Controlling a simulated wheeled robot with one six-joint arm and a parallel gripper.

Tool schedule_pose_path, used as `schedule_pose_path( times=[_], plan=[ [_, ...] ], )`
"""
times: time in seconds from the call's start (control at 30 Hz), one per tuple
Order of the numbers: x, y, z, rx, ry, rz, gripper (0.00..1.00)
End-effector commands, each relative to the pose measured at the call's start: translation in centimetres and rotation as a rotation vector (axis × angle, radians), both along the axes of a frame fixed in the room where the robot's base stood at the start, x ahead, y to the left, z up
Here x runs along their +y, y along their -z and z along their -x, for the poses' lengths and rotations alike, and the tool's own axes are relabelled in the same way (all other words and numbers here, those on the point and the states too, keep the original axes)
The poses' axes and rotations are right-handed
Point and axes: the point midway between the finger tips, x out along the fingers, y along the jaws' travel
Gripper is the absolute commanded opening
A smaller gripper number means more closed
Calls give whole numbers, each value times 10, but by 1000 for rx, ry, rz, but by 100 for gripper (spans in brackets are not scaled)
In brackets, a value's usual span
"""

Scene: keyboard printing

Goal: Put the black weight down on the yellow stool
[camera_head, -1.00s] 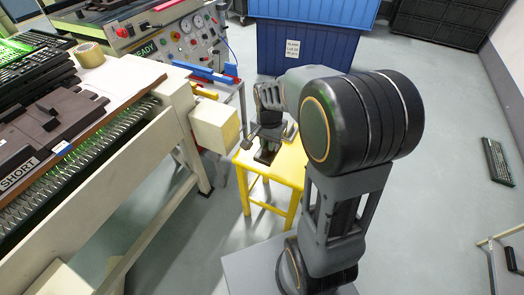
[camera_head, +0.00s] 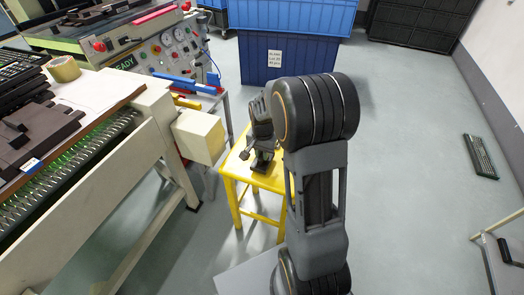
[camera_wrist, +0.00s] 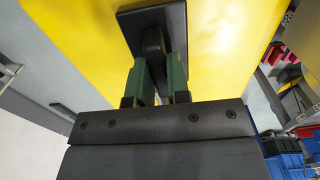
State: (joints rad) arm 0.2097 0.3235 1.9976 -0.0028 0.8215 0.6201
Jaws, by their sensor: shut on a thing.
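The black weight (camera_wrist: 153,17) has a flat dark base and a narrow upright part. My gripper (camera_wrist: 156,75) is shut on that upright part, its green-lined fingers on either side. The yellow stool (camera_wrist: 85,50) fills much of the wrist view behind the weight. In the head view the stool (camera_head: 230,168) stands left of my arm, and the weight (camera_head: 262,165) is at its top, below my gripper (camera_head: 262,150). I cannot tell whether the base touches the seat. My arm hides the right part of the stool.
A printing machine with a control panel (camera_head: 165,50) and a cream box (camera_head: 199,136) stand close left of the stool. Blue crates (camera_head: 270,65) stand behind it. A keyboard (camera_head: 480,156) lies on the floor at right. The floor between is clear.

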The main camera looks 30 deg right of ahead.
Motion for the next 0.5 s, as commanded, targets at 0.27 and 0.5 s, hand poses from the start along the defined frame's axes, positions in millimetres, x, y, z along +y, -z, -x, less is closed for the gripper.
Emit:
schedule_pose_path(
  times=[0.27,0.5],
  plan=[
    [0,12,-1,-6,0,2,0],
    [0,14,-1,-6,1,2,0]
  ],
)
